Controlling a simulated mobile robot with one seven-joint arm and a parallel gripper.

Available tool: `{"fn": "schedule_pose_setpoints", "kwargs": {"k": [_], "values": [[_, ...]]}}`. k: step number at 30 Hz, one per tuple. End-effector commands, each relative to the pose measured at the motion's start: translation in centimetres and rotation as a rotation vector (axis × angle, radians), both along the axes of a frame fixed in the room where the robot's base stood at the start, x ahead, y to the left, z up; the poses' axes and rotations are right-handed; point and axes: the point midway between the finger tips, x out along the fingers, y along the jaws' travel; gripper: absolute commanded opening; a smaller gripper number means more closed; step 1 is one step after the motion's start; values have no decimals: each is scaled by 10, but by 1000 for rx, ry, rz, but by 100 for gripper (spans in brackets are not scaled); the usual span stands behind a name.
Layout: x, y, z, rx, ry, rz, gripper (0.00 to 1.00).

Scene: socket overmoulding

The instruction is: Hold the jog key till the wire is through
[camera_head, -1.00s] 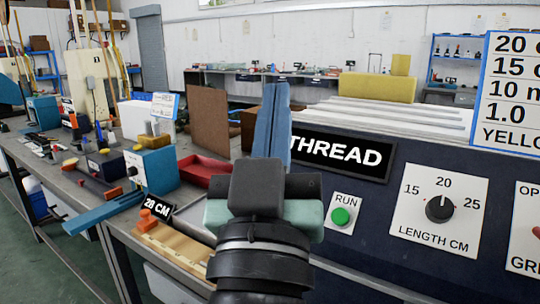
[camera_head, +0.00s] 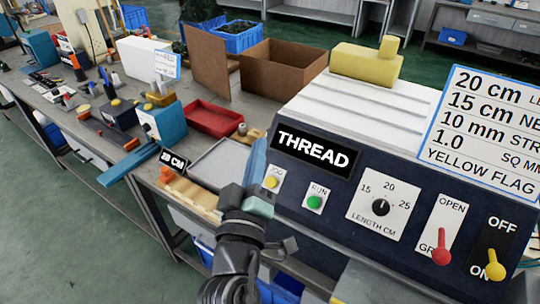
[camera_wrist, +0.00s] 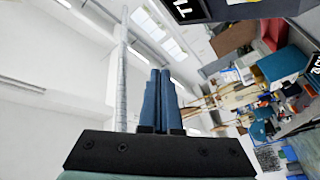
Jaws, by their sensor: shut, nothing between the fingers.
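The jog key (camera_head: 271,182) is a yellow button on a white plate marked JOG, left of the green RUN button (camera_head: 315,202) on the dark machine front (camera_head: 330,235). My gripper (camera_head: 258,148) stands just left of the jog plate in the head view, its blue fingers pointing up and closed together. The fingers appear apart from the key and hold nothing. The wrist view shows the two blue fingers (camera_wrist: 160,75) side by side, with part of the THREAD sign at the top. I cannot make out the wire in either view.
The length dial (camera_head: 380,208) points near 20. The red lever (camera_head: 440,248) is down at GRIP and the yellow lever (camera_head: 494,270) is down at ON. A grey tray (camera_head: 218,165), a red tray (camera_head: 213,118) and a wooden block (camera_head: 190,197) lie left of the machine.

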Motion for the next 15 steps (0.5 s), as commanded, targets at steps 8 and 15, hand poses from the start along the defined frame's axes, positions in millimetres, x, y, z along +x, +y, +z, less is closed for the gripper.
{"fn": "schedule_pose_setpoints", "kwargs": {"k": [8,15], "values": [[-12,12,-8,-203,160,-2,0],[-30,22,-25,-359,269,24,0]]}}
